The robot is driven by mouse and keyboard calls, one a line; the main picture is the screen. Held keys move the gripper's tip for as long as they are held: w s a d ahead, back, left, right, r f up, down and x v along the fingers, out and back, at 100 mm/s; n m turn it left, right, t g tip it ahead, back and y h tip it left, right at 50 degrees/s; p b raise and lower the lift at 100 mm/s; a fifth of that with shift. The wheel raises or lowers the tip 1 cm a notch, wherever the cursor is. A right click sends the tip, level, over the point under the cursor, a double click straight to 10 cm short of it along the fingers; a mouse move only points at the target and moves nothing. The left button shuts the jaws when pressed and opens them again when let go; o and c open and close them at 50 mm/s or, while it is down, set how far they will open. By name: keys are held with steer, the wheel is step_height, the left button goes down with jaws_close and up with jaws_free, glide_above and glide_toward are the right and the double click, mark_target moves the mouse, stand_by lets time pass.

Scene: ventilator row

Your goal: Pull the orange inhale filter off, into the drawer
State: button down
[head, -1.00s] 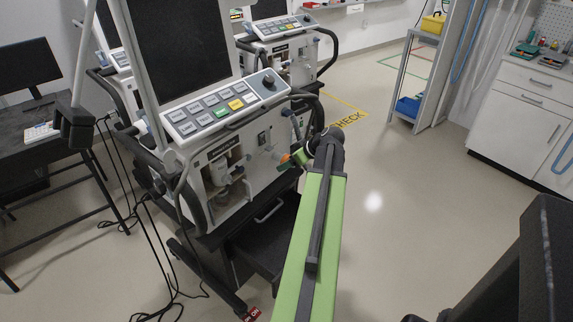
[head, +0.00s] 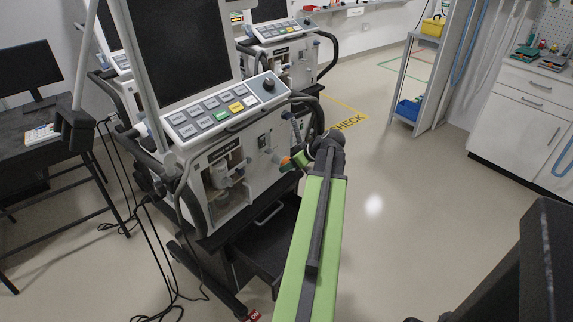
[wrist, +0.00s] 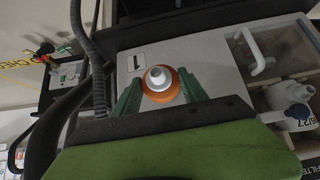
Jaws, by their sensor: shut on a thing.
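The orange inhale filter (wrist: 160,83) shows in the wrist view as an orange ring with a pale grey-white nozzle in its middle. It lies against the pale front panel of the ventilator (head: 232,165). My gripper (wrist: 160,90) has its green fingers on both sides of the filter and is shut on it. In the head view a small orange part (head: 285,161) shows at the panel's right side, with my gripper partly hidden behind my arm. Whether the filter is still seated cannot be told. The dark drawer (head: 266,250) stands open below the ventilator.
A grey corrugated hose (wrist: 92,70) runs close beside my gripper in the wrist view. A white flask-like part (wrist: 288,95) sits in an opening on the right. Cables (head: 160,260) hang at the ventilator's left.

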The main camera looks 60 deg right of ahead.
steer(key=shift+s, duration=0.35)
steer(key=s, duration=0.4)
steer(key=shift+s+a, duration=0.25)
stand_by(0.8)
